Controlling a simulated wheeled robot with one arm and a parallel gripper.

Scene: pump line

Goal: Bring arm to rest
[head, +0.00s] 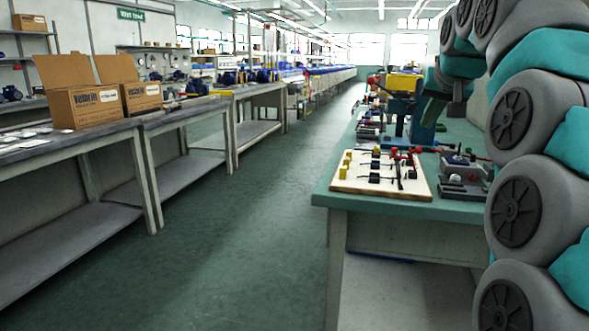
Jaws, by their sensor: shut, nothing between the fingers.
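My arm (520,210) stands folded along the right edge of the head view, its grey and teal links stacked from the bottom to the top. Its upper links bend over to the left, out of the top of the picture in part. My gripper (456,107) shows small and dark at the hanging end of the arm, above the right workbench (400,208). It is shut and holds nothing that I can see. The fingers are too small to make out singly.
On the right bench are a board with cables and connectors (345,184), a grey fixture (463,187) and a blue press-like stand (424,118). Left benches carry open cardboard boxes (88,105). The green aisle floor (250,230) between them is clear.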

